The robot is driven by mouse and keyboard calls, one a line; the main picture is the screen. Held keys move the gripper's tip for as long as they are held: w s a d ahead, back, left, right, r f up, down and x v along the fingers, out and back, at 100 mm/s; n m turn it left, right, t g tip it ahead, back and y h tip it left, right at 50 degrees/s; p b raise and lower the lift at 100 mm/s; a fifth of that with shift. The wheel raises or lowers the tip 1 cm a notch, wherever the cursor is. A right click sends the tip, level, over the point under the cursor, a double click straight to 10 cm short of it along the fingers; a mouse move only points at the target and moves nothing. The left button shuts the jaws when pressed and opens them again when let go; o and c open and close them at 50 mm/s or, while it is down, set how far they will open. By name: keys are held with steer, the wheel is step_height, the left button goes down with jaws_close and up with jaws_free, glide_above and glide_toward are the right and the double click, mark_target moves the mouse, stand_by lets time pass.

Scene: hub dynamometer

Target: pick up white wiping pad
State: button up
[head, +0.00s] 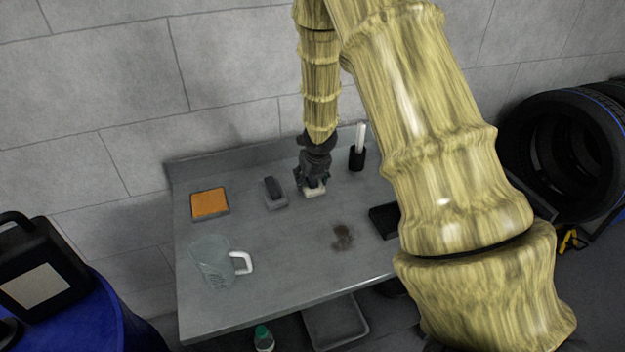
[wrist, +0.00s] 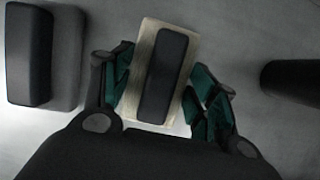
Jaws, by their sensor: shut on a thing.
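The white wiping pad (head: 314,191) is a pale block near the back of the grey table. In the wrist view the pad (wrist: 146,66) shows a cream base with a dark grip on top. My gripper (head: 312,178) points down over it. In the wrist view its green-lined fingers (wrist: 160,92) stand on both sides of the pad and are shut on it. I cannot tell whether the pad touches the table.
A similar grey pad with a dark grip (head: 274,193) lies just left. An orange pad (head: 209,204) and a clear jug (head: 211,262) are further left. A black holder with a white stick (head: 357,154) stands right. A dark stain (head: 342,237) marks the table (head: 290,270).

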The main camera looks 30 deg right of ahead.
steer(key=shift+s+d+r+b, duration=0.15)
steer(key=shift+r+b, duration=0.1)
steer(key=shift+r, duration=0.6)
steer(key=shift+w+d+r+b, duration=0.1)
steer(key=shift+d+r+b, duration=0.1)
steer(key=shift+r, duration=0.65)
steer(key=shift+s+a+b, duration=0.3)
steer(key=shift+s+b, duration=0.1)
steer(key=shift+s, duration=0.45)
steer(key=s+a+b, duration=0.1)
steer(key=s+a, duration=0.1)
steer(key=s, duration=0.1)
steer(key=s+a+r+b, duration=0.1)
steer(key=s+a+b, duration=0.1)
steer(key=s+a, duration=0.1)
steer(key=s+a+b, duration=0.2)
steer(key=s+a, duration=0.1)
steer(key=s, duration=0.1)
steer(key=shift+s+r, duration=0.15)
steer(key=shift+s, duration=0.15)
steer(key=shift+s+a+r, duration=0.15)
steer(key=shift+s+a, duration=0.05)
steer(key=shift+s, duration=0.35)
steer(key=shift+s+d, duration=0.1)
steer(key=shift+o, duration=0.8)
steer(key=shift+c, duration=0.3)
